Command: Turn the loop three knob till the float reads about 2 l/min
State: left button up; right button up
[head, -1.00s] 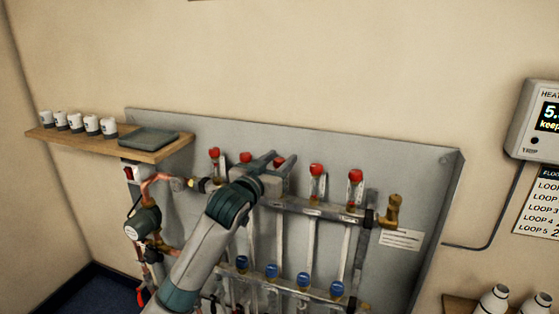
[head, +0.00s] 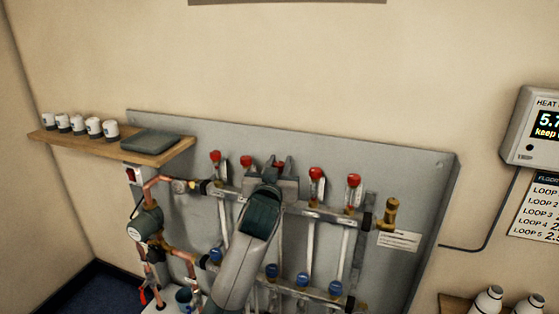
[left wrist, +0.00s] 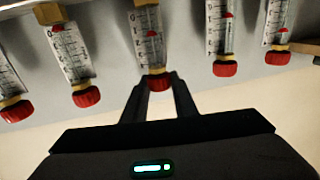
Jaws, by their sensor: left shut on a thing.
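In the head view this gripper (head: 281,166) covers most of the knob. The loop three gauge (left wrist: 148,35) has a numbered scale and a red float (left wrist: 152,36) in its upper part in the left wrist view; the exact reading is too small to tell. My right gripper is not in view.
Neighbouring red knobs (left wrist: 87,96) (left wrist: 226,68) stand close on both sides. Blue caps (head: 303,280) line the lower rail. A wooden shelf (head: 160,156) holds white pots and a dark flat box. A wall display (head: 545,124) is at the right edge, partly cut off.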

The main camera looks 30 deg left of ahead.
pick_arm(q)
jog(key=shift+n+g+y, duration=0.3)
jog(key=shift+n+y, duration=0.3)
jog(key=shift+y, duration=0.1)
jog(key=o, duration=1)
jog(key=shift+o, duration=0.2)
